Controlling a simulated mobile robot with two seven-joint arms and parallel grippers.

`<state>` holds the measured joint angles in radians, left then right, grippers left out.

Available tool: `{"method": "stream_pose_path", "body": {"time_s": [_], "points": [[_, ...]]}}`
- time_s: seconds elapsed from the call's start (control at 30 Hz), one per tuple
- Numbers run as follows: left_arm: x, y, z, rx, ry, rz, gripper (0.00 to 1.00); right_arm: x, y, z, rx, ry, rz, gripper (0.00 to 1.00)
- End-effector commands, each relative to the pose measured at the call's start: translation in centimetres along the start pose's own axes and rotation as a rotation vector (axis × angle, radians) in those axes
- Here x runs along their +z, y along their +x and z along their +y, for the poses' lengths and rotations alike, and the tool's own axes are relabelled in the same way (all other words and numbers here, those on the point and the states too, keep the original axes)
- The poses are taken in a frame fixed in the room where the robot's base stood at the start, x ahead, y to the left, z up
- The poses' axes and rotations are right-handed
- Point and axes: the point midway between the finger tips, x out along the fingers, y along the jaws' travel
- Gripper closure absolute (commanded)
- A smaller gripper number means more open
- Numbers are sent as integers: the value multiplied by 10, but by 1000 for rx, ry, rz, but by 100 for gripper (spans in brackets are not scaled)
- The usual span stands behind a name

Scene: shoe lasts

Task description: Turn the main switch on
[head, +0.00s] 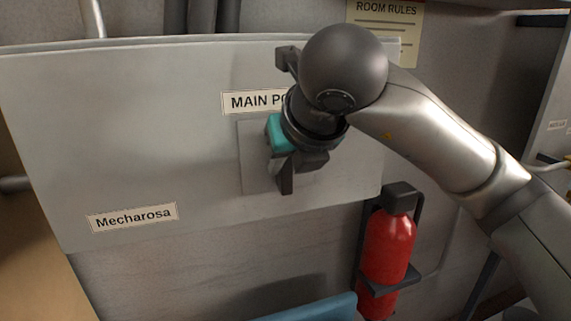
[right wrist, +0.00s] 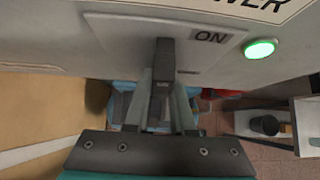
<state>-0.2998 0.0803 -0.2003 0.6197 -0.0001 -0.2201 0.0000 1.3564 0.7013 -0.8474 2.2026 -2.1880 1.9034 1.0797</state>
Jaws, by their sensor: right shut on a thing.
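The main switch's dark lever (right wrist: 164,62) stands out from a light plate in the right wrist view, beside a label reading "ON" (right wrist: 210,37). A round green lamp (right wrist: 260,50) on the panel is lit. My right gripper (right wrist: 164,90) is shut on the lever, its two fingers on either side of it. In the head view my right gripper (head: 290,168) is at the switch plate (head: 256,165), below the partly hidden "MAIN PO…" label (head: 254,101). My arm hides the lamp and much of the switch there. My left gripper is not in view.
The large grey cabinet panel (head: 150,130) carries a "Mecharosa" label (head: 132,217). A red fire extinguisher (head: 388,245) hangs on the wall below my right arm. A blue object (head: 315,309) shows at the bottom edge. A "ROOM RULES" sign (head: 408,30) is behind my arm.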

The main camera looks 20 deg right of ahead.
Motion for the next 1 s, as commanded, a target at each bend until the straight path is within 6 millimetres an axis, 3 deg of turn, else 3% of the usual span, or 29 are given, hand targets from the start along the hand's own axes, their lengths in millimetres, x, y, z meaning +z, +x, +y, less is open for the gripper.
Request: {"method": "stream_pose_path", "body": {"time_s": [0.23, 0.27, 0.5, 0.83, 1.0], "points": [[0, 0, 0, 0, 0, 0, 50, -3, 1, 0, -3, -6, 9, 100], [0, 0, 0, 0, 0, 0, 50, -3, 1, 0, -2, -6, 9, 75], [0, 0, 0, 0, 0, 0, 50, -2, 1, 0, -1, -3, 6, 48], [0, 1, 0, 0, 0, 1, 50, 0, -3, 0, 0, -2, 2, 48], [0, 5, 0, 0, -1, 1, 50, 0, -27, 0, 1, -3, -3, 48]]}}
